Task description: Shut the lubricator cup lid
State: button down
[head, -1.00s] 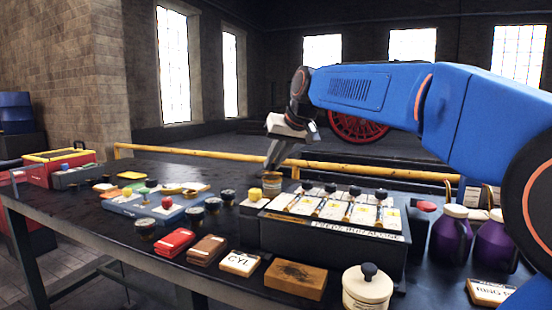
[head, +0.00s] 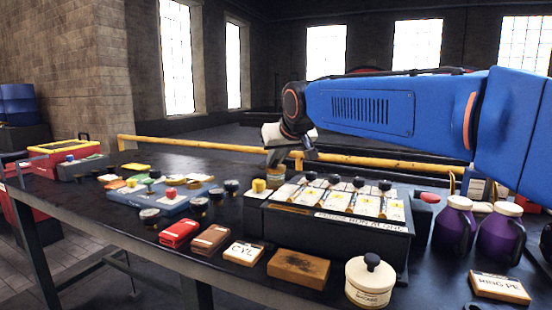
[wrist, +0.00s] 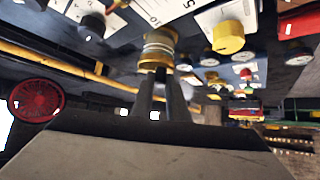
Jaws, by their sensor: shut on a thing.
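A small brass cup with pale bands (wrist: 158,48), which looks like the lubricator cup, stands at the back left corner of the dark feed box. It also shows in the head view (head: 276,182). My gripper (wrist: 160,88) reaches it from above, its narrow fingers close together at the brass top end. It appears shut on that brass top, also in the head view (head: 275,168). The fingers partly cover the top, so I cannot tell the lid's angle or whether it is seated.
The feed box (head: 335,232) carries white cards and several black knobs. A yellow knob (head: 259,186) stands close left of the cup. A yellow rail (head: 220,146) runs behind the bench. Purple jugs (head: 455,225) stand right; a lidded white jar (head: 370,282) is in front.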

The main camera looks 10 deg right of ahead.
jog(key=c, duration=1.7)
grip_release()
jog(key=v, duration=1.7)
jog(key=shift+s+r, duration=0.15)
jog(key=shift+s+d, duration=0.1)
